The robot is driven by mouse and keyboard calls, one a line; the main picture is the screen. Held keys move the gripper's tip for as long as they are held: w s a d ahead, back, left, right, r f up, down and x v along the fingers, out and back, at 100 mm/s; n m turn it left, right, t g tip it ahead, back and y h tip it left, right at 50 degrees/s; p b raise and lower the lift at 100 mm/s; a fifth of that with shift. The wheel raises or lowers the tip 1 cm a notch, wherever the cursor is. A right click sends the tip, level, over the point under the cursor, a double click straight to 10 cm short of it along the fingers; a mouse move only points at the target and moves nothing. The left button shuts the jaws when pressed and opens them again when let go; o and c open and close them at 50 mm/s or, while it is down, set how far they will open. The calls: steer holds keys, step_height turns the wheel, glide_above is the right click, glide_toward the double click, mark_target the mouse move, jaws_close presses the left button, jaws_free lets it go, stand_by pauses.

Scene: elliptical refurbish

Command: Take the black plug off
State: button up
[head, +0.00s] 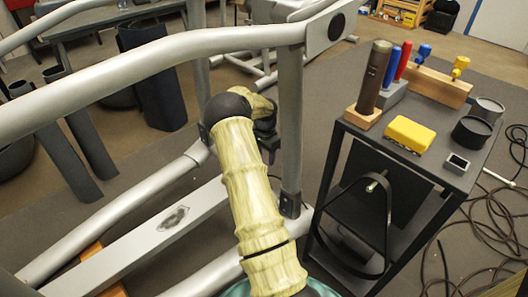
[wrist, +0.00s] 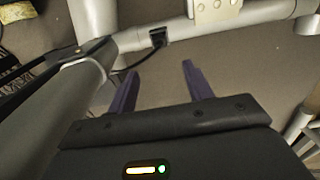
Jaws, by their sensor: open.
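In the wrist view, a small black plug-like piece (wrist: 158,37) sits on a grey tube of the elliptical machine, with a black cable running from it to the left. My gripper (wrist: 160,72) is open, its two purple fingers apart and nothing between them. The piece lies beyond the fingertips, roughly in line with the gap; the distance is hard to tell.
The machine's grey frame (head: 150,75) surrounds my arm, with an upright post (head: 291,120) close on its right. A black cart (head: 430,150) at the right carries a yellow block (head: 409,134), tools and cups. Loose cables (head: 470,240) lie on the floor beside it.

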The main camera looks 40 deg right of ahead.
step_height(320, 180, down, 14)
steer(key=b, duration=0.5)
steer(key=shift+f, duration=0.1)
jaws_close()
